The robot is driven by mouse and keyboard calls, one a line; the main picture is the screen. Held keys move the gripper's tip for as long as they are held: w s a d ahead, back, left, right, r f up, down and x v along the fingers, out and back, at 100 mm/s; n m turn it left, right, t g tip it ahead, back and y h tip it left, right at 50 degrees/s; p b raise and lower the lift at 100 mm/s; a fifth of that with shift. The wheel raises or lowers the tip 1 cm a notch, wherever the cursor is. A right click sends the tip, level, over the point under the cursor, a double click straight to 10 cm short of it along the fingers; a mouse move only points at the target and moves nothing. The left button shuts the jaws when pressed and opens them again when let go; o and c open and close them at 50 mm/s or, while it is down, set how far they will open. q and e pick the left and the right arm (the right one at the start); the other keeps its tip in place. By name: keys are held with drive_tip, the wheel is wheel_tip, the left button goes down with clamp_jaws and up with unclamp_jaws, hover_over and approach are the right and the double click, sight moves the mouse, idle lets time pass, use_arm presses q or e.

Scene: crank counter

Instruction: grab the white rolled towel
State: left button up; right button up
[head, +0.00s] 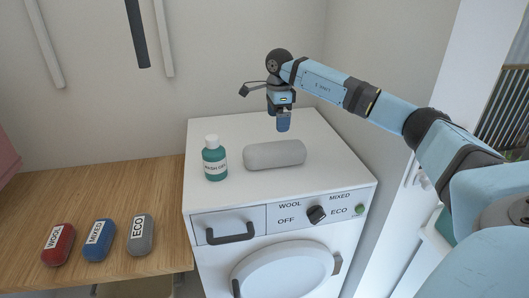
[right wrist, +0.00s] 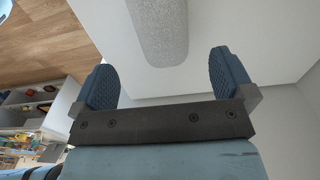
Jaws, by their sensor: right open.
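The white rolled towel (head: 274,155) looks light grey and lies lengthwise across the top of the washing machine. My right gripper (head: 283,122) hangs over the machine top, just above and behind the towel, pointing down. In the right wrist view, its two blue fingertips (right wrist: 164,82) are wide apart with nothing between them. The towel's end (right wrist: 160,30) shows beyond the fingers in that view, apart from them. My left gripper is not in view.
A green bottle (head: 214,160) stands on the machine top (head: 230,128), left of the towel. The machine front has a drawer (head: 230,226) and a dial (head: 316,214). A wooden counter (head: 100,190) at left holds red, blue (head: 97,240) and grey labelled blocks.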

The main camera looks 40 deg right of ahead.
sight(275, 144)
wheel_tip(275, 144, down, 7)
drive_tip(key=shift+s+a+f+p, duration=0.1)
drive_tip(key=shift+p, duration=0.45)
drive_tip(key=f, duration=0.1)
drive_tip(key=f+p, duration=0.1)
drive_tip(key=f, duration=0.1)
drive_tip(key=f+p, duration=0.1)
drive_tip(key=shift+w+a+f, duration=0.25)
drive_tip(key=shift+a, duration=0.05)
drive_tip(key=shift+f, duration=0.5)
drive_tip(key=c, duration=0.7)
